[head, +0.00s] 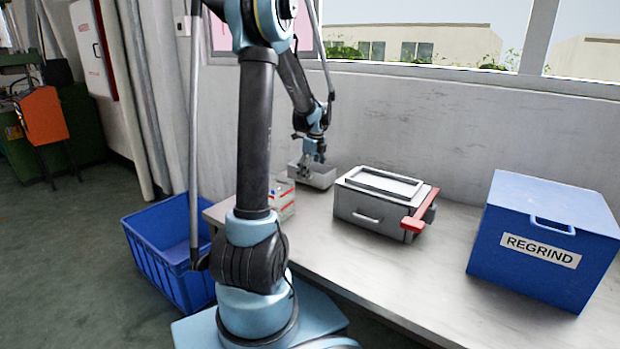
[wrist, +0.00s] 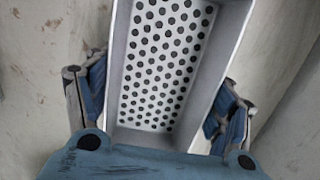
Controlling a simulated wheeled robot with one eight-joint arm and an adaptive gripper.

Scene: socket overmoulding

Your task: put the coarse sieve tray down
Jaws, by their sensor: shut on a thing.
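The coarse sieve tray (wrist: 163,65) is a grey, open-topped rectangular tray with rows of round dark holes in its floor. In the wrist view it lies between the blue finger pads of my gripper (wrist: 160,103), and its near end is hidden behind the gripper body. In the head view the tray (head: 318,177) is at the back left of the steel bench, below my gripper (head: 312,160), which is shut on it. I cannot tell whether its underside touches the bench.
A grey box with a framed top and red handle (head: 375,208) stands right of the tray. Small boxes (head: 283,197) are at the bench's left edge. A blue REGRIND bin (head: 545,235) stands at the right. A blue crate (head: 165,240) is on the floor. The bench front (head: 400,275) is clear.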

